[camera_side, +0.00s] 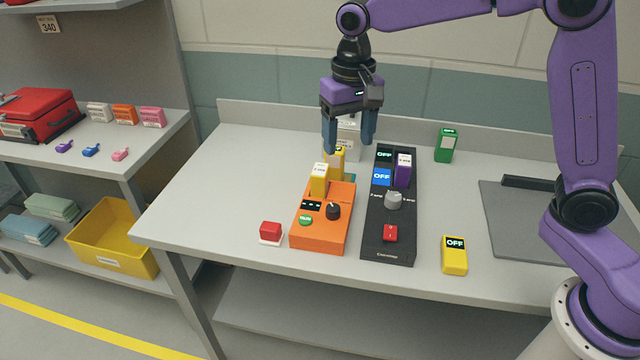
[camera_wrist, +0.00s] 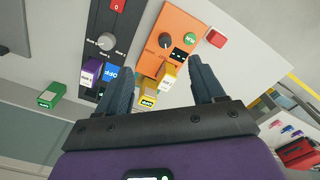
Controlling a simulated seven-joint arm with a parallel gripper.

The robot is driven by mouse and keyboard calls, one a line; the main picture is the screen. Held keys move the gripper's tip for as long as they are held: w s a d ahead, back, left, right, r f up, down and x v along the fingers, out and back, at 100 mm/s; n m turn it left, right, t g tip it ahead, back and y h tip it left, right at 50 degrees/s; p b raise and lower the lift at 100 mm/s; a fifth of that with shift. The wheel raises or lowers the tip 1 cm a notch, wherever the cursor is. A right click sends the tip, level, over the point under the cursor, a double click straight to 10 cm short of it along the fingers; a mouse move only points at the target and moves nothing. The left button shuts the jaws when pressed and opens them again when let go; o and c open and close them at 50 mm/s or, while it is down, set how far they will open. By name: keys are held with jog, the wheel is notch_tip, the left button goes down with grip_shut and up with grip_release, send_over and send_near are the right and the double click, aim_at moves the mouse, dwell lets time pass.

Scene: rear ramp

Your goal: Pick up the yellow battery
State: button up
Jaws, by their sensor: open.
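A second yellow battery (camera_side: 319,181) with a white top stands in the orange charger (camera_side: 320,240). A third yellow block (camera_side: 337,160) with a dark label stands just behind it, partly hidden. Two yellow pieces also show in the wrist view, a nearer one (camera_wrist: 148,98) and one at the charger (camera_wrist: 168,76). My gripper (camera_side: 349,147) is open and points down above the back of the charger.
A green battery (camera_side: 445,146) stands behind. A red button block (camera_side: 270,231) stands left. A grey mat (camera_side: 515,225) lies right. The table's left side is clear.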

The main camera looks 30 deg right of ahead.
jog(key=w+d+f+m, duration=0.1)
jog(key=w+d+m, duration=0.2)
jog(key=w+m, duration=0.65)
jog(key=n, duration=0.2)
send_near(320, 169)
jog(key=f, duration=0.6)
jog(key=shift+w+d+f, duration=0.2)
jog(key=shift+d+f, duration=0.05)
jog(key=shift+d, duration=0.1)
jog(key=shift+s+a+f, duration=0.1)
jog(key=shift+a+f, duration=0.1)
jog(key=shift+f, duration=1.2)
jog(key=shift+a+f, duration=0.25)
jog(key=shift+f, duration=1.15)
grip_shut()
jog(key=shift+r, duration=0.1)
